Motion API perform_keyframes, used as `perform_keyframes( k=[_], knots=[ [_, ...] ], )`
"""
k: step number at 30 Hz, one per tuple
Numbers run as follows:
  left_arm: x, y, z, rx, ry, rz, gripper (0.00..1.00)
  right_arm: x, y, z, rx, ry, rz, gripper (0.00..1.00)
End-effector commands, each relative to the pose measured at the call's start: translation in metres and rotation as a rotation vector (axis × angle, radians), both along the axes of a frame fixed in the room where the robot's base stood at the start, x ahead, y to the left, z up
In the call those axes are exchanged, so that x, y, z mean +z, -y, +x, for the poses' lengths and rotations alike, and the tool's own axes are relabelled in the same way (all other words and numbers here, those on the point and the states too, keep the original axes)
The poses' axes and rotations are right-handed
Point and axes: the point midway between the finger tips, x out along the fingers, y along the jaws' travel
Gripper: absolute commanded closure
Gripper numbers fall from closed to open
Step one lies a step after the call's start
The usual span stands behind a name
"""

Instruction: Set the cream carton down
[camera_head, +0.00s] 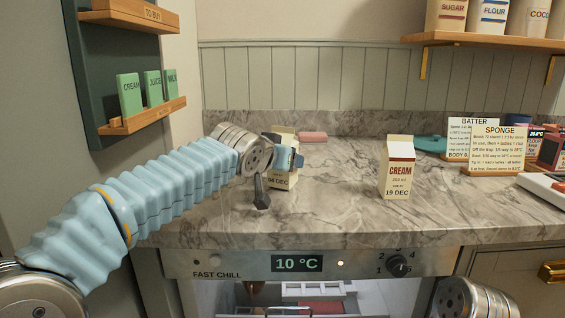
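A cream carton (397,168), cream-coloured with a gable top, stands upright on the marble counter (345,205). Its label reads CREAM and 19 DEC. A second similar carton (280,183) is upright at my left gripper (277,176), farther left. Only a metal link of my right arm shows at bottom right; that gripper is out of view.
Recipe cards (497,150), a teal item (431,144) and a white device (546,187) stand at right. A pink block (313,137) lies at the back. Below, the FAST CHILL unit (222,264) reads 10 °C. Counter between the cartons is clear.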

Motion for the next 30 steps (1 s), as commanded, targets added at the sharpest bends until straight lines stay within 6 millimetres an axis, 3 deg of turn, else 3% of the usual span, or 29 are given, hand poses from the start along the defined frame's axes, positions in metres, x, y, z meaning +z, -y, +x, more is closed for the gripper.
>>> perform_keyframes(
  k=[11, 12, 17, 30],
  knots=[
    [-0.006, 0.0, 0.0, 0.0, 0.002, -0.001, 0.76, -0.005, 0.0, 0.0, -0.001, -0.001, -0.001, 0.57],
    [-0.006, 0.0, 0.0, 0.0, 0.0, 0.0, 0.32, -0.005, 0.0, 0.0, -0.001, -0.001, -0.001, 0.57],
    [-0.006, 0.0, 0.0, 0.0, 0.0, 0.0, 0.09, -0.004, 0.0, 0.0, -0.001, -0.001, -0.001, 0.57],
    [0.005, -0.003, -0.002, 0.0, 0.001, 0.0, 0.09, 0.003, 0.0, 0.0, 0.0, 0.0, 0.0, 0.57]
  ],
)
